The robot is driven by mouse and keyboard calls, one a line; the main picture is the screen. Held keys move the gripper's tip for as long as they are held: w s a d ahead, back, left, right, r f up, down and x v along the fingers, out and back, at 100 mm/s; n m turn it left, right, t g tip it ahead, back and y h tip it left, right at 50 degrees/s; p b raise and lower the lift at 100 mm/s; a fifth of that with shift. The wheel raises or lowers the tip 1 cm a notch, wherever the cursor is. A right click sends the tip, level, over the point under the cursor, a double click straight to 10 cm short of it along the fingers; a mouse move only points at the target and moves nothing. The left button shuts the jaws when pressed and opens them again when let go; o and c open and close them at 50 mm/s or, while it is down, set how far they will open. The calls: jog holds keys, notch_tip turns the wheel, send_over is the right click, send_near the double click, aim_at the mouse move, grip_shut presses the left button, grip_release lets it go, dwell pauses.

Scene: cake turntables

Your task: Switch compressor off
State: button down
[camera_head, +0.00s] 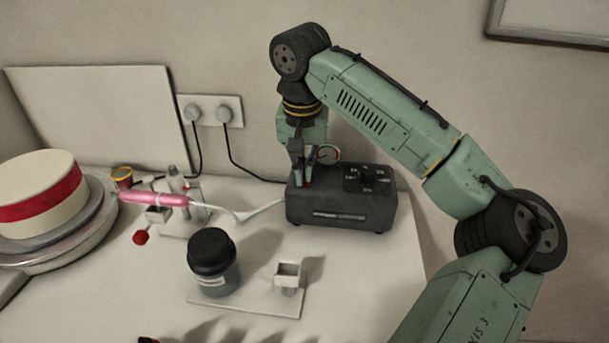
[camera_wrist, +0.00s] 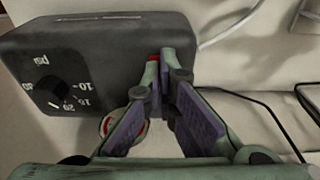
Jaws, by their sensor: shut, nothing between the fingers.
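The compressor (camera_head: 340,210) is a dark grey box near the wall, right of centre in the head view. It fills the upper left of the wrist view (camera_wrist: 110,45). My gripper (camera_head: 303,182) points down at the left part of its top. A small red part, likely the switch (camera_wrist: 154,57), shows right at the fingertips (camera_wrist: 166,60) in the wrist view. The fingers are shut with nothing between them. They hide most of the red part, so its position and any contact cannot be told. A black pressure knob (camera_head: 367,180) and a round gauge (camera_head: 328,154) sit beside the gripper.
A pink airbrush (camera_head: 155,198) on a stand, with a pale hose to the compressor, lies left. A dark-lidded jar (camera_head: 212,262) stands in front. A cake (camera_head: 42,190) on a turntable is far left. Cords run to wall sockets (camera_head: 210,111). The table front of the compressor is clear.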

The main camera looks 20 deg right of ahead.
jog(key=shift+r, duration=0.15)
notch_tip(320, 180, up, 7)
jog(key=p, duration=0.6)
dwell(0.4)
